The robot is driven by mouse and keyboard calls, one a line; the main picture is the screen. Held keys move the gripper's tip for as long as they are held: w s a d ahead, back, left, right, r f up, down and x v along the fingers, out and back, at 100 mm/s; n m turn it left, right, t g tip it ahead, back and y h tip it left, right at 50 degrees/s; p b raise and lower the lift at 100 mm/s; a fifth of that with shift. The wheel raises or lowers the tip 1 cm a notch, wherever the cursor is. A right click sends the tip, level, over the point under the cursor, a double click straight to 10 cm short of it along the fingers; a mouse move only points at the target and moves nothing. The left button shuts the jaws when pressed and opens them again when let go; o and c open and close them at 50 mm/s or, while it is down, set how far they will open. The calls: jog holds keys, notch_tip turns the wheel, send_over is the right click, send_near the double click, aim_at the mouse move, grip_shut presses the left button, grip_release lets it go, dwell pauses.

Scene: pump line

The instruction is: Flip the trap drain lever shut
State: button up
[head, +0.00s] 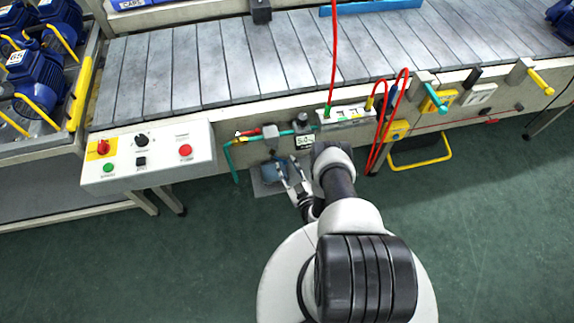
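A teal pipe (234,160) runs along the conveyor's front side, with a yellow fitting (241,140) and a small red lever-like part (254,132) on it. A grey fitting (270,131) sits just right of the red part. I cannot tell for sure which part is the trap drain lever, or its exact position. My gripper (286,168) is below this pipework, pointing towards the conveyor. Its two light fingers look spread apart with nothing between them. It appears clear of the pipe and fittings.
A blue object (272,174) on a grey plate lies below, beside my fingers. A control box (150,155) with buttons stands left. Green floor (130,265) is clear.

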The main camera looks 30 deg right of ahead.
aim_at(279, 159)
jog(key=shift+c, duration=0.3)
grip_shut()
jog(key=shift+a, duration=0.15)
jog(key=a+m+g+h, duration=0.1)
jog(key=h, duration=0.1)
jog(key=a+m+h, duration=0.1)
jog(key=m+h, duration=0.1)
jog(key=h, duration=0.1)
jog(key=a+m+g+h, duration=0.1)
jog(key=a+m+h, duration=0.1)
jog(key=shift+g+h, duration=0.3)
jog(key=shift+w+a+m+g+h, duration=0.15)
jog(key=shift+a+m+g+h, duration=0.3)
jog(key=shift+m+g+h, duration=0.5)
jog(key=shift+w+a+m+g+h, duration=0.2)
jog(key=shift+a+m+g+h, duration=0.3)
jog(key=shift+m+g+h, duration=0.45)
jog(key=shift+w+a+m+g+h, duration=0.15)
jog(key=shift+a+m+g+h, duration=0.3)
jog(key=shift+m+g+h, duration=0.45)
jog(key=shift+o, duration=0.3)
grip_release()
